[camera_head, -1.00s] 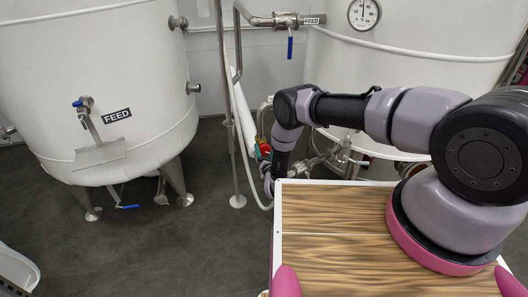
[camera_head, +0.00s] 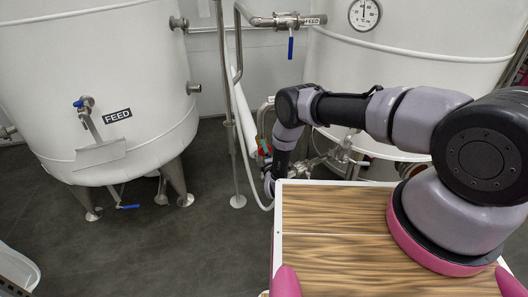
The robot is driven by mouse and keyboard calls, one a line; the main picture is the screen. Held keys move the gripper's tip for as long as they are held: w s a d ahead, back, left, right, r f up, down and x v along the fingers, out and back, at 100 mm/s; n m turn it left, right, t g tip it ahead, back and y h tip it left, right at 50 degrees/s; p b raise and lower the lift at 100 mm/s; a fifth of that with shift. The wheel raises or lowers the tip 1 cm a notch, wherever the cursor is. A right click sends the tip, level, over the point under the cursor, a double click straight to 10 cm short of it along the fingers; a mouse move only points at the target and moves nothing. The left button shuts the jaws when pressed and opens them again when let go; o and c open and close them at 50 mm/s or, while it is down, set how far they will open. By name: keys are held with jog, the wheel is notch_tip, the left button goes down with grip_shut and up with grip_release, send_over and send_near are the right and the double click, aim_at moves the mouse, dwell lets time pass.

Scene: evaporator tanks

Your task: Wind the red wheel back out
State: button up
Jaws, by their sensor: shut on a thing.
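The red wheel (camera_head: 266,148) shows only as a small red patch beside the pipes between the two tanks. It is mostly hidden by my arm and the thin pipes. My arm reaches over the wooden deck and bends down to it. My gripper (camera_head: 264,160) is small, dark and partly hidden at the wheel, just left of my forearm. It is shut on the wheel, though its fingertips are not clear.
A white tank (camera_head: 95,60) with a FEED label stands at left on metal legs. Another white tank (camera_head: 425,60) with a dial stands behind my arm. Upright pipes (camera_head: 233,110) and a white hose stand close left of the wheel. The dark floor at lower left is mostly clear.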

jog(key=m, duration=0.4)
jog(key=shift+m, duration=0.3)
jog(key=m, duration=0.5)
jog(key=shift+d+m, duration=0.1)
jog(key=shift+m, duration=0.2)
jog(key=m, duration=0.4)
jog(key=shift+d+m, duration=0.1)
jog(key=shift+m, duration=0.2)
jog(key=m, duration=1)
jog(key=shift+d, duration=0.15)
jog(key=m, duration=0.3)
jog(key=shift+m, duration=0.3)
jog(key=m, duration=0.4)
jog(key=shift+f+m, duration=0.1)
jog(key=shift+m, duration=2)
